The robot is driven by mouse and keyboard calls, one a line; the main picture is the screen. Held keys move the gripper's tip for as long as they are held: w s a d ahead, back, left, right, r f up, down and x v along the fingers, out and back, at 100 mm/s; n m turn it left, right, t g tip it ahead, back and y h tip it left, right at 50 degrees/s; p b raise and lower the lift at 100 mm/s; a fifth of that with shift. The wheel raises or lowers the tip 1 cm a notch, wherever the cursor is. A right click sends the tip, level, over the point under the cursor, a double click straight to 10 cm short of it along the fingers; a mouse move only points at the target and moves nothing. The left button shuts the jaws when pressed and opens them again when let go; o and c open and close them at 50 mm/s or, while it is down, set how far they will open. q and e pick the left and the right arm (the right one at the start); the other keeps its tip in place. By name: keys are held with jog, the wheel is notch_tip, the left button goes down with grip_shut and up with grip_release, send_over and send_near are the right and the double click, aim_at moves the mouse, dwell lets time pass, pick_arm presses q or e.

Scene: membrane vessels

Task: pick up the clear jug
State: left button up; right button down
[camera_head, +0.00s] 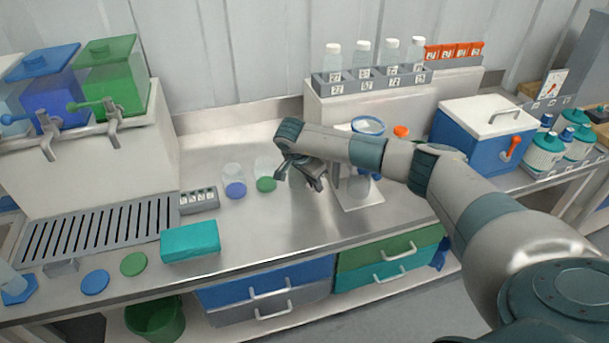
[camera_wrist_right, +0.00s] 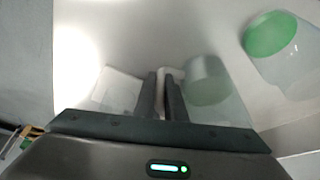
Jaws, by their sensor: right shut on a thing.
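My right gripper (camera_head: 316,183) reaches down over the steel counter, beside two small clear vessels. In the right wrist view its fingers (camera_wrist_right: 161,98) are close together on a thin pale part that looks like a handle. A see-through body with a grey-green round patch, seemingly the clear jug (camera_wrist_right: 207,82), is right beside the fingers there. In the head view the jug is hard to make out against the shiny steel and the gripper. Whether it is lifted off the counter I cannot tell. My left gripper is not in view.
Clear vessels with a blue base (camera_head: 235,190) and a green base (camera_head: 266,184) stand left of the gripper. A pale plate (camera_head: 362,203) and a blue-rimmed clear container (camera_head: 368,126) are partly behind my arm. A teal block (camera_head: 190,241) lies near the front edge.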

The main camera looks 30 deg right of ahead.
jog(key=shift+r, duration=0.15)
jog(key=shift+r+b, duration=0.5)
jog(key=shift+r, duration=0.15)
notch_tip(320, 180, up, 7)
jog(key=b, duration=0.3)
jog(key=shift+r, duration=0.75)
jog(key=shift+s+f, duration=0.1)
